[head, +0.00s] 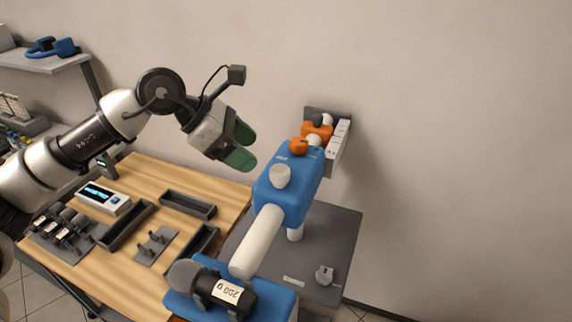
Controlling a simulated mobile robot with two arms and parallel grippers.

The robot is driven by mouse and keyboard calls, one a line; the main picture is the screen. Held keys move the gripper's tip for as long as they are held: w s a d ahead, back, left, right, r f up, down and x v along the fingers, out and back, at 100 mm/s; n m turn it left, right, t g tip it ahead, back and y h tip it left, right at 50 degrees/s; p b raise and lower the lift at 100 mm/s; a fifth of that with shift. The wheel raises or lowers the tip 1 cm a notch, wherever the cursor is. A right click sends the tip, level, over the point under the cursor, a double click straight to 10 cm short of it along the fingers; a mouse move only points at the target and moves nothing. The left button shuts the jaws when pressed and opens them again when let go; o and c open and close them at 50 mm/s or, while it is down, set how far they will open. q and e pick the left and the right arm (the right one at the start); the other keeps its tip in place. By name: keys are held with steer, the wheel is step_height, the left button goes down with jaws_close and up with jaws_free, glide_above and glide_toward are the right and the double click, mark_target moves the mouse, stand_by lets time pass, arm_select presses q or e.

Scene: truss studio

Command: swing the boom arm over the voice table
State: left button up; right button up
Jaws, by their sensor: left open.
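The boom arm (287,197) is blue and white and runs from a wall bracket (338,150) down toward the front. Orange parts (298,147) sit at its wall end, and a pale knob (280,175) stands on the blue section. At its near end a blue cradle (275,300) holds a dark microphone (207,284) marked 200 g. My left gripper (243,147) has green fingers, is open and empty, and is up and left of the blue section, apart from it. A wooden table (180,178) and a grey table (335,235) are below; no label tells which is the voice table.
On the wooden table are dark trays (188,204), a white display box (103,197), a rack with several microphones (62,229) and a small plate with pegs (156,246). A small grey part (324,275) sits on the grey table. A shelf (40,62) is at upper left.

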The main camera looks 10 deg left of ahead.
mark_target(278, 168)
arm_select(q)
steer(key=p+x, duration=0.1)
steer(key=x, duration=0.2)
steer(key=shift+w+d, duration=0.1)
steer(key=shift+d, duration=0.05)
steer(key=p+x, duration=0.1)
steer(key=x, duration=0.1)
steer(key=p+x, duration=0.1)
steer(key=x, duration=0.2)
steer(key=shift+d+r, duration=0.15)
steer(key=shift+d, duration=0.2)
steer(key=shift+a+f, duration=0.1)
steer(key=shift+f, duration=0.1)
steer(key=shift+c, duration=1.2)
steer(key=c, duration=1)
steer(key=shift+w, duration=0.1)
jaws_close()
arm_select(e)
step_height(278, 168, up, 3)
steer(key=shift+s+a+r, duration=0.1)
steer(key=shift+a+r, duration=0.05)
steer(key=shift+r, duration=0.05)
steer(key=shift+f, duration=0.1)
